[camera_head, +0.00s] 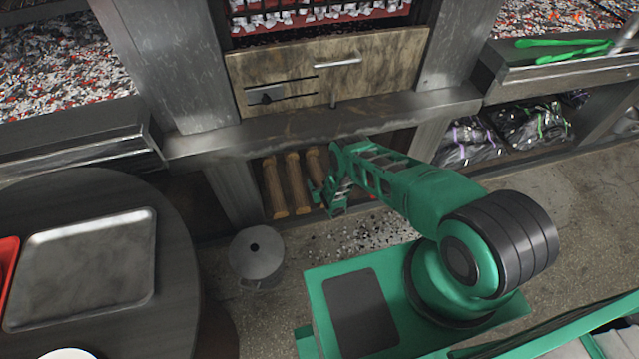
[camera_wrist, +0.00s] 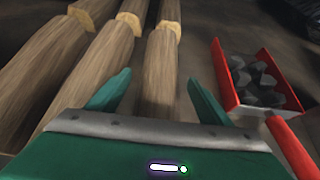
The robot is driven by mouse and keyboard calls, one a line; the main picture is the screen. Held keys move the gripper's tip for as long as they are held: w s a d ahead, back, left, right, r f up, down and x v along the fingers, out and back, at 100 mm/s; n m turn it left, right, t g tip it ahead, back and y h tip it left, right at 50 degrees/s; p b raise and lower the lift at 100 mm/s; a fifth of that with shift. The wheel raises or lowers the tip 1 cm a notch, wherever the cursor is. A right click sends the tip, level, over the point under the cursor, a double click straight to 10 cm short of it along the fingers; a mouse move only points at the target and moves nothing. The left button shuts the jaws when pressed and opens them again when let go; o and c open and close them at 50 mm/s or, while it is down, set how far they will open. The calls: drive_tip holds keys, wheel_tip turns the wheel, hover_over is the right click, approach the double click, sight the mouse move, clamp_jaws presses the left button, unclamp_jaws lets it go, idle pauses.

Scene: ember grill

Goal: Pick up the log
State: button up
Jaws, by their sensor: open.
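Several brown logs lie side by side in the low opening under the grill; one log (camera_head: 297,184) shows in the head view beside my gripper (camera_head: 322,190). In the wrist view the rightmost log (camera_wrist: 162,72) points toward the gap between the fingers of my gripper (camera_wrist: 150,88). The gripper is open, with one finger on each side of that log's near end. I cannot tell whether the fingers touch it. Two more logs (camera_wrist: 100,65) lie to the left, the nearer one close to the left finger. Further log ends show behind them.
A red shovel (camera_wrist: 228,75) holding dark coals lies just right of the right finger. The opening's top ledge (camera_head: 290,128) is above my arm. A grey metal canister (camera_head: 256,255) stands on the floor in front. A round table with a metal tray (camera_head: 85,268) is at left.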

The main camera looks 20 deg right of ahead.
drive_tip(key=shift+w+f, duration=0.1)
drive_tip(key=c, duration=1.7)
drive_tip(key=shift+w, duration=0.1)
drive_tip(key=shift+c, duration=0.5)
drive_tip(key=shift+r, duration=0.2)
